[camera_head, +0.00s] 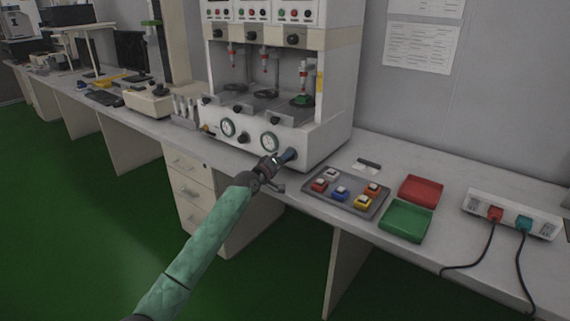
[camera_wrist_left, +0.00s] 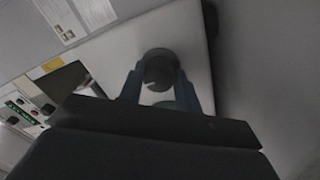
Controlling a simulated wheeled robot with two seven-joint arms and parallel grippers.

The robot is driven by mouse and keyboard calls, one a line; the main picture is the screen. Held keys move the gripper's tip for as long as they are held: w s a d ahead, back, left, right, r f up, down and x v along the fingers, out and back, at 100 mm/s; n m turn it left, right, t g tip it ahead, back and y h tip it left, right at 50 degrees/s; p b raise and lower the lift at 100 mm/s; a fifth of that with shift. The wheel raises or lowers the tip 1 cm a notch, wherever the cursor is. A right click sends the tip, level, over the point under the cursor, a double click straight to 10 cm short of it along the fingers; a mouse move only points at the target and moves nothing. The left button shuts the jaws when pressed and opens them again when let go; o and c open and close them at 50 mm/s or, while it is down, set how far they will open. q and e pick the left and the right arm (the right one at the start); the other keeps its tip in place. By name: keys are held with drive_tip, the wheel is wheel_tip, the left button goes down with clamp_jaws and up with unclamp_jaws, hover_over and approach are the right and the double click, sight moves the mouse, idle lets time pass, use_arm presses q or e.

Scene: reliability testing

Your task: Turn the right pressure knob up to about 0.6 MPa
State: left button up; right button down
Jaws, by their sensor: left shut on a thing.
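The white test machine (camera_head: 318,150) stands on the bench, with two round pressure gauges on its lower front. The right gauge (camera_head: 270,142) is uncovered in the head view, but its reading is too small to tell. A dark knob (camera_head: 243,138) sits between the gauges. My left gripper (camera_head: 283,157) is at the lower right of the machine front, beside the right gauge. In the left wrist view its blue fingers (camera_wrist_left: 155,85) are shut on the dark round right pressure knob (camera_wrist_left: 158,68), one finger on each side. The gripper mostly hides this knob in the head view. My right gripper is not seen.
A grey tray (camera_head: 318,199) with several coloured blocks lies right of the machine. A red tray (camera_head: 421,190), a green tray (camera_head: 406,222) and a white power strip (camera_head: 512,215) with plugs are farther right. A drawer cabinet (camera_head: 187,190) is under the bench.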

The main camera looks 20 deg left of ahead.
use_arm(q)
drive_tip(key=m, duration=0.3)
drive_tip(key=shift+f+b, duration=0.1)
drive_tip(key=shift+b, duration=0.25)
drive_tip(key=shift+m, duration=0.9)
drive_tip(key=m, duration=0.4)
drive_tip(key=shift+m, duration=0.3)
drive_tip(key=o, duration=1)
drive_tip(key=shift+c, duration=0.2)
drive_tip(key=shift+v, duration=3.85)
drive_tip(key=shift+a, duration=0.15)
